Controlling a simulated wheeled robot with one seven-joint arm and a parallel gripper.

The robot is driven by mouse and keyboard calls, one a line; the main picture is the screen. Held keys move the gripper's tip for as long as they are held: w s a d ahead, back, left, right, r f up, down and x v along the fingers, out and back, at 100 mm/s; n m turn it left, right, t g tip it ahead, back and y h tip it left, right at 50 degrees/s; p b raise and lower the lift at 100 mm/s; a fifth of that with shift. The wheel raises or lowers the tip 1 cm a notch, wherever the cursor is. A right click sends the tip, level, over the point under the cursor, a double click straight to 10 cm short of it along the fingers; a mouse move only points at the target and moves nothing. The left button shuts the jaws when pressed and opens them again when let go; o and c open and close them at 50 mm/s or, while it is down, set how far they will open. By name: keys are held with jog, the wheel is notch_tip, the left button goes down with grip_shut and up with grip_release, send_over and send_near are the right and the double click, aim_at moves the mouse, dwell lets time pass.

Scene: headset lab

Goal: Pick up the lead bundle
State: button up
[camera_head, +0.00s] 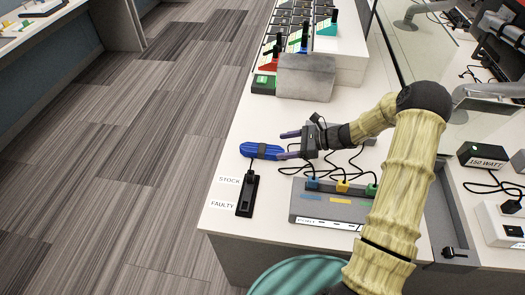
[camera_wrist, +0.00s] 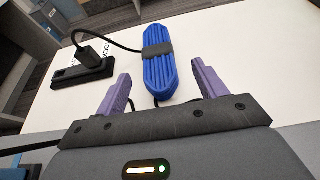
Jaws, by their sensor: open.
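The lead bundle (camera_head: 262,151) is a blue coiled cable with a dark band around its middle. It lies on the white tabletop near the table's left edge. In the wrist view the bundle (camera_wrist: 158,65) lies ahead of my gripper, roughly in line with the gap between the fingers. My gripper (camera_head: 286,145) has purple fingers, spread apart with nothing between them; in the wrist view the open gripper (camera_wrist: 162,90) has one finger on each side of the bundle's near end. A black lead runs from the bundle to a black plug on a black holder (camera_head: 246,193).
Labels reading STOCK (camera_head: 229,181) and FAULTY (camera_head: 222,204) lie left of the holder. A grey panel (camera_head: 325,207) with blue, yellow and green plugs is in front, with loose black cables behind it. A grey block (camera_head: 306,77) and racks of headsets stand at the back.

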aim_at(272, 149)
jog(key=shift+w+a+f, duration=0.15)
jog(key=shift+a+f, duration=0.15)
jog(key=shift+a, duration=0.45)
jog(key=shift+a+f, duration=0.2)
jog(key=shift+a, duration=0.2)
jog(key=x, duration=0.4)
jog(key=shift+f, duration=0.15)
jog(key=c, duration=1.1)
jog(key=shift+c, duration=0.2)
